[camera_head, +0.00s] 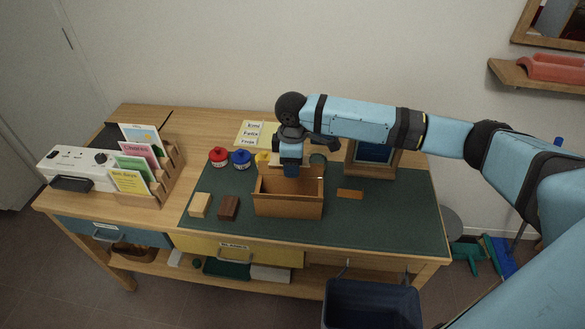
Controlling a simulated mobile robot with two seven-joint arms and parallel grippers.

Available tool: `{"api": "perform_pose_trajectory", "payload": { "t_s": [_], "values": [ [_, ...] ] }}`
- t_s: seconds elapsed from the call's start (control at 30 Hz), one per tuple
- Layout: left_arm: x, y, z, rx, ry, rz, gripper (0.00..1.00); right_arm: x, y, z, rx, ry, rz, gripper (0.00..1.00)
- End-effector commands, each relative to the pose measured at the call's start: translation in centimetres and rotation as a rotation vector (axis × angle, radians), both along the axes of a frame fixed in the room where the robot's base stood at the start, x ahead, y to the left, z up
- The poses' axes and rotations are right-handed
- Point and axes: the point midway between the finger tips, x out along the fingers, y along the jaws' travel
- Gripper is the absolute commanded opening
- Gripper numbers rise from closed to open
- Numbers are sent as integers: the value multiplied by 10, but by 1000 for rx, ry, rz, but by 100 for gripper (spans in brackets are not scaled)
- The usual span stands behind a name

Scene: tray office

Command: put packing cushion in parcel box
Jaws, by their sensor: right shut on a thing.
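The parcel box (289,207) is an open brown box on the green mat, in the middle of the desk. My right gripper (291,163) comes in from the right and points down over the box's back part. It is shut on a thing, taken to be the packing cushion. The fingers and the held thing are small and run together in blue and dark tones, so the cushion's shape cannot be made out. The box's front wall hides its floor. My left gripper is not in view.
A tan block (200,205) and a brown block (229,207) lie left of the box. Red (218,157) and blue (241,159) round pots stand behind them. An orange-brown flat piece (350,194) lies right, before a wooden frame (392,169). A card rack (165,182) stands left.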

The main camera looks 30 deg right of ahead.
Motion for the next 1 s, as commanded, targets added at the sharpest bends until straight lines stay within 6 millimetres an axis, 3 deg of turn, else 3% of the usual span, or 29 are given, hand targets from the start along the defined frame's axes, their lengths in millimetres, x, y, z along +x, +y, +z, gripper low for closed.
{"api": "perform_pose_trajectory", "payload": {
  "t_s": [0.5, 0.63, 1.0],
  "values": [
    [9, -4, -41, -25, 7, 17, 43, 0, 0, -48, -1, -2, -4, 26],
    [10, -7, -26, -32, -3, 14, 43, -1, 0, -52, -1, 1, -4, 26],
    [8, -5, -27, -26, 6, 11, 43, -1, 0, -90, 0, 1, -5, 26]
  ]
}}
